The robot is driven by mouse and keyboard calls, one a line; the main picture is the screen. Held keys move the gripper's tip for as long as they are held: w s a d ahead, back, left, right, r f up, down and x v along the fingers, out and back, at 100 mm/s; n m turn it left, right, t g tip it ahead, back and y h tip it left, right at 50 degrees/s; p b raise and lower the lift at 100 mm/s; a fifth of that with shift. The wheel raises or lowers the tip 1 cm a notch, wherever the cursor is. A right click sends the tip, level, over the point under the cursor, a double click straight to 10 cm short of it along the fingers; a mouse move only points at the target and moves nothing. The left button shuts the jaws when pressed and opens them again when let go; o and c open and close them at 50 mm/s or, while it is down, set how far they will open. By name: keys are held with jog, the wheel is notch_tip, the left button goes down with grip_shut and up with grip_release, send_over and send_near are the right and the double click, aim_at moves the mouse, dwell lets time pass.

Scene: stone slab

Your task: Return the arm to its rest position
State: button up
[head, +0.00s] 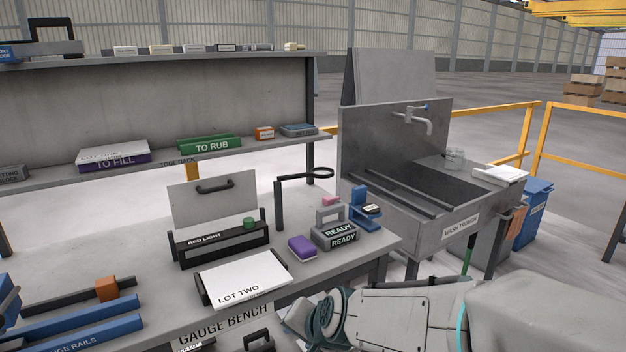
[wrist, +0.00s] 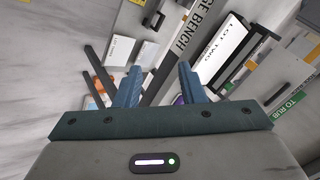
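My arm (head: 405,312) reaches in from the lower right of the head view, low in front of the gauge bench (head: 150,333). The fingers cannot be made out there. In the wrist view my gripper (wrist: 159,67) has its two blue-grey fingers apart with nothing held between them. The bench front, with its "GAUGE BENCH" lettering (wrist: 190,30), shows beyond the fingers, and the view is tilted.
The bench carries a "LOT TWO" tray (head: 245,278), a purple block (head: 302,247), a "READY" block (head: 335,236), a bed light (head: 222,244) and blue gauge rails (head: 80,333). A wash trough (head: 462,222) stands at right. Open floor lies behind.

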jog(key=s+d+r+n+g+h, duration=0.1)
jog(key=s+d+n+g+h, duration=0.1)
jog(key=s+d, duration=0.4)
jog(key=s+d+r+n+g+h+p, duration=0.1)
jog(key=s+d+r+n+h, duration=0.1)
jog(key=s+d, duration=0.4)
jog(key=d+n, duration=0.1)
jog(key=d, duration=0.3)
jog(key=shift+s+d+g, duration=0.25)
jog(key=shift+d+g, duration=0.15)
